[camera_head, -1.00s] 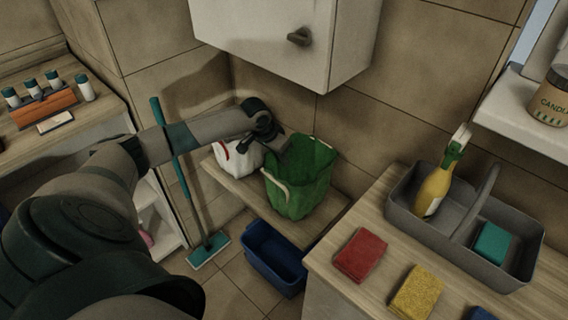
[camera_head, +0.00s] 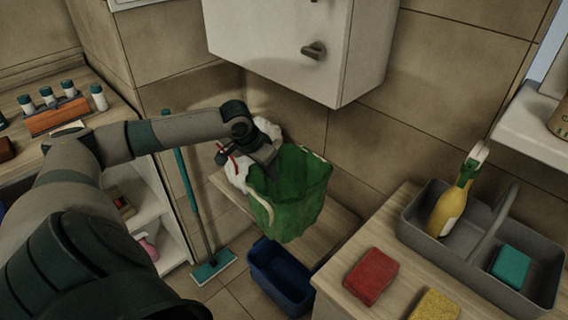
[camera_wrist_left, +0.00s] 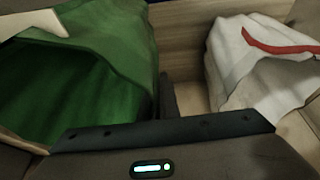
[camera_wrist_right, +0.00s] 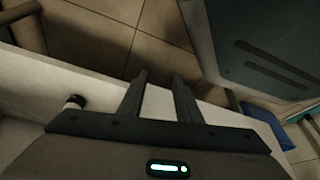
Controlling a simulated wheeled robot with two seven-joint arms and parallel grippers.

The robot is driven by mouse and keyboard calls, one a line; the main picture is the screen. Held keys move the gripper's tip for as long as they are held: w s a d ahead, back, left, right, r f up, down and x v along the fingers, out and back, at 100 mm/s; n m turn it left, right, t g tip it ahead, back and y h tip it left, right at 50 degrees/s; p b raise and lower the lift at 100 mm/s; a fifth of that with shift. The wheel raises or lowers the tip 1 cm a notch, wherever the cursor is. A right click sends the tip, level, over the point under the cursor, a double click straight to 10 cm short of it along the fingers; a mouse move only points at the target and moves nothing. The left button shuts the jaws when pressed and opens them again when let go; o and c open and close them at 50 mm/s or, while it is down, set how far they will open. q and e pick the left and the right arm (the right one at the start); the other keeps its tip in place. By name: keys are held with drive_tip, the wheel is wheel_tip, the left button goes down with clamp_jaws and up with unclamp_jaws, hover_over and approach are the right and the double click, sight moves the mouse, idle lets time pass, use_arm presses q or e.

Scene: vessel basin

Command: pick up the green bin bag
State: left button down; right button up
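The green bin bag (camera_head: 305,200) hangs open-topped at the front of the low wooden shelf, its lower part over the blue bucket's area; whether it touches the shelf is unclear. My left gripper (camera_head: 272,172) is at the bag's left rim. In the left wrist view, the green bag (camera_wrist_left: 120,50) fills the left side. One finger of my left gripper (camera_wrist_left: 163,95) shows outside the bag's wall; the other is hidden by the bag. It appears shut on the wall. My right gripper (camera_wrist_right: 160,76) is empty, fingers slightly apart, in the right wrist view only.
A white bag (camera_head: 240,170) with red ties stands behind, left of the green bag. A blue bucket (camera_head: 278,275) is on the floor below. A teal mop (camera_head: 190,190) leans at left. A white cabinet (camera_head: 290,45) overhangs. The counter at right holds a grey caddy (camera_head: 410,238).

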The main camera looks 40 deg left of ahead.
sight(242, 192)
use_arm(q)
drive_tip(key=s, duration=0.6)
drive_tip(key=s+b, duration=0.1)
drive_tip(key=s, duration=0.3)
drive_tip(key=shift+a, duration=0.4)
drive_tip(key=shift+s, duration=0.45)
